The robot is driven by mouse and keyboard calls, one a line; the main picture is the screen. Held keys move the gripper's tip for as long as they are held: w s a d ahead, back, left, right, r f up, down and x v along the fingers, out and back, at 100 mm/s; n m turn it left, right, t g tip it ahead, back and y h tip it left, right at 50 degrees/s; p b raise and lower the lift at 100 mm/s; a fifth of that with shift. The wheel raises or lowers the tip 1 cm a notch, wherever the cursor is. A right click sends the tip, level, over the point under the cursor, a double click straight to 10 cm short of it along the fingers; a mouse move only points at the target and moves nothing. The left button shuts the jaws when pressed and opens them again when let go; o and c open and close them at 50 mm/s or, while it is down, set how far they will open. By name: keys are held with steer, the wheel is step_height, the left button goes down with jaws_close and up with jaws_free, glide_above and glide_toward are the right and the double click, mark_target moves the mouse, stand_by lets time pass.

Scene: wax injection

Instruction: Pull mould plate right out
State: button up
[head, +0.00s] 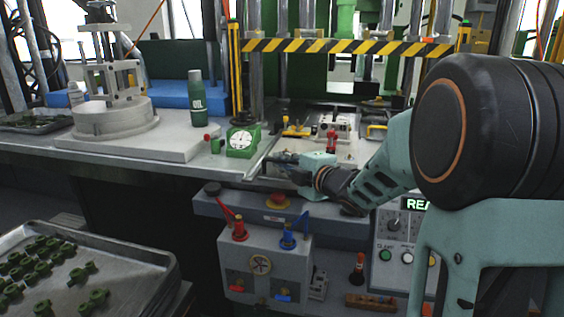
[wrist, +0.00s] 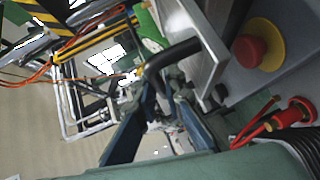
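A pale metal plate (wrist: 192,35) shows edge-on in the wrist view, with a black curved handle (wrist: 172,56) standing out from its side. I take it for the right mould plate, but the frames do not settle this. My gripper (wrist: 164,90) has its two teal fingers apart, with the handle's bend just beyond and near the tips. I cannot tell whether the fingers touch it. In the head view my gripper (head: 272,161) is at the front edge of the press bed (head: 262,153). My arm and gripper hide the handle and part of the bed there.
A green dial gauge (head: 241,140) stands left of my gripper. Red clamps (head: 331,140) and a yellow handle (head: 295,127) are behind it. An emergency stop (head: 278,201) and valve levers are below. A striped bar (head: 345,46) crosses the press. A parts tray (head: 120,248) is lower left.

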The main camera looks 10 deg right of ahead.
steer(key=o, duration=0.4)
steer(key=shift+c, duration=0.2)
steer(key=v, duration=1.2)
